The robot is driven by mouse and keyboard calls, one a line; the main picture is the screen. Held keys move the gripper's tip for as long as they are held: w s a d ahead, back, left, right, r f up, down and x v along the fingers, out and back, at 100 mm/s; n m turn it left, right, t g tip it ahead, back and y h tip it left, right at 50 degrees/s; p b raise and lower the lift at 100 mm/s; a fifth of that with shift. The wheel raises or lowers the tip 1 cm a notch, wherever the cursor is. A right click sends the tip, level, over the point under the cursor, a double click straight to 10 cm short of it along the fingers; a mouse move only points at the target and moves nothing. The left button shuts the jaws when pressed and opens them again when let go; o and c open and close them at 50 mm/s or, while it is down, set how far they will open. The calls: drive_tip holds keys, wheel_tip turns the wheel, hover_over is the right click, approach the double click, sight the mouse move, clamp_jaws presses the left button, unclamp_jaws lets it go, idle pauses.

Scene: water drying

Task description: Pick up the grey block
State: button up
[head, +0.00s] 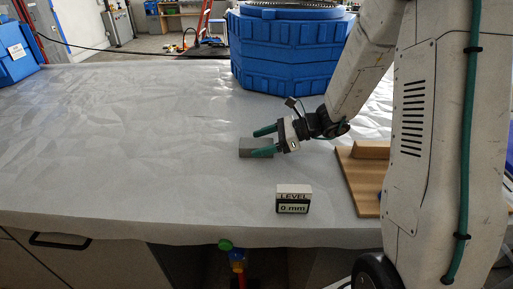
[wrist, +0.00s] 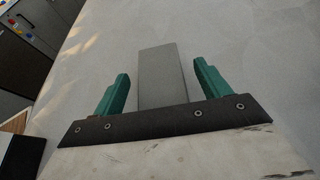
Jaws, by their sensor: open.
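The grey block (head: 246,148) lies flat on the pale covered table, left of the middle of the head view. In the wrist view the grey block (wrist: 162,75) lies lengthwise between the two green fingers. My gripper (head: 264,142) is open at the block, with one finger on its far side and one on its near side. The gripper also shows in the wrist view (wrist: 160,88), with a gap between each finger and the block. The block's near end is hidden behind the dark gripper edge. I cannot tell whether the fingertips touch the table.
A small box reading "LEVEL 0 mm" (head: 293,198) stands near the table's front edge. A wooden board (head: 358,190) lies to the right. A large blue ribbed container (head: 290,50) stands behind the gripper. The left of the table (head: 110,140) is clear.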

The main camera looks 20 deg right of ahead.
drive_tip(key=shift+x, duration=1.1)
drive_tip(key=c, duration=1.1)
